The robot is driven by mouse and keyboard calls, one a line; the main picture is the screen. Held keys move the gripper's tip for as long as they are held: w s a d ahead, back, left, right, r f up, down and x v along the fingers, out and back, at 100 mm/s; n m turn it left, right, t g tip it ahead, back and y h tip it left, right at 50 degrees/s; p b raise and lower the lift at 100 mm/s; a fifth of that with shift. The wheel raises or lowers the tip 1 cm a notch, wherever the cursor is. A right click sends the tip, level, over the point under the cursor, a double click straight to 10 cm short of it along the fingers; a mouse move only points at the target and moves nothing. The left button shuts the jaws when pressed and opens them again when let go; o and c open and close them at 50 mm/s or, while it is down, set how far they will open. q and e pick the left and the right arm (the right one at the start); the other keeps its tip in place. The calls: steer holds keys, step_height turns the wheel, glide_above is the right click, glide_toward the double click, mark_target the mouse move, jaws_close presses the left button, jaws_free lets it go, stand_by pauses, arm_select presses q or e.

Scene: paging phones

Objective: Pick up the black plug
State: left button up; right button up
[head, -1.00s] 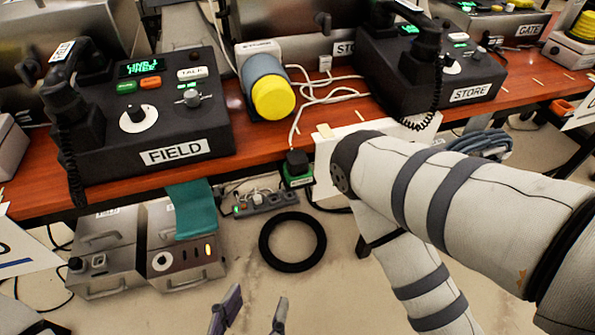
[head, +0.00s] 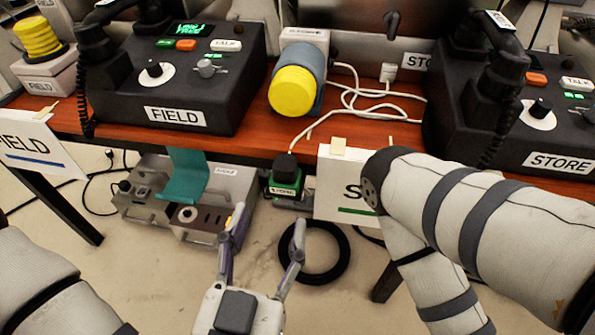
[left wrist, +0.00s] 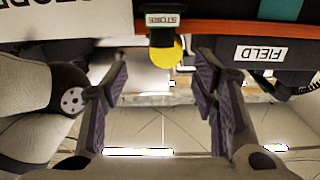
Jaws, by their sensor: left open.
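The black plug (head: 285,180) is a small block with a green band and a pale label. It hangs at the table's front edge below a white cord. My left gripper (head: 267,222) is open and empty, with its fingers pointing up toward the plug from the near side. In the left wrist view the scene is upside down. There the plug (left wrist: 163,22) shows at the top centre, in line with the gap between the open fingers (left wrist: 160,75) and apart from them. My right arm is at the right of the head view, but its gripper is out of view.
A white STORE card (head: 338,190) hangs just right of the plug. The wooden table (head: 250,140) carries the FIELD phone (head: 190,75), a yellow lamp (head: 293,92) and the STORE phone (head: 480,110). Below are a metal box (head: 215,190) and a black ring (head: 340,265).

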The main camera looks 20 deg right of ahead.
mark_target(282, 172)
arm_select(q)
steer(key=b+x, duration=0.1)
steer(key=x, duration=1.1)
steer(key=shift+w+a, duration=0.1)
steer(key=shift+w, duration=0.05)
jaws_close()
